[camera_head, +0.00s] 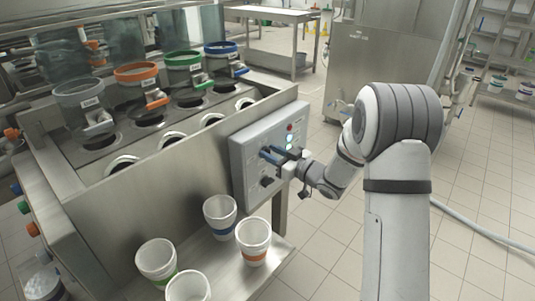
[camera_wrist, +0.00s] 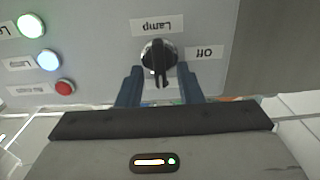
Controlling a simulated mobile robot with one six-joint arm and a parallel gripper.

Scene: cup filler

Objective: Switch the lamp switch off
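The lamp switch (camera_wrist: 158,56) is a round black and silver knob in the wrist view. Its bar stands up and down in that picture, in line with the upside-down "Lamp" label (camera_wrist: 158,26). The upside-down "Off" label (camera_wrist: 208,52) is to the right of the knob. My gripper (camera_wrist: 159,74) is open, with one blue finger on each side of the knob's lower part. I cannot tell whether either finger touches it. In the head view my gripper (camera_head: 269,154) is at the grey control panel (camera_head: 241,158), and its fingers hide part of the panel.
The panel carries a lit green light (camera_wrist: 31,26), a lit blue-white light (camera_wrist: 48,60) and a red button or light (camera_wrist: 64,87). Another dark knob (camera_head: 267,181) is below my gripper. Several white cups, one with an orange band (camera_head: 254,236), stand on the shelf below.

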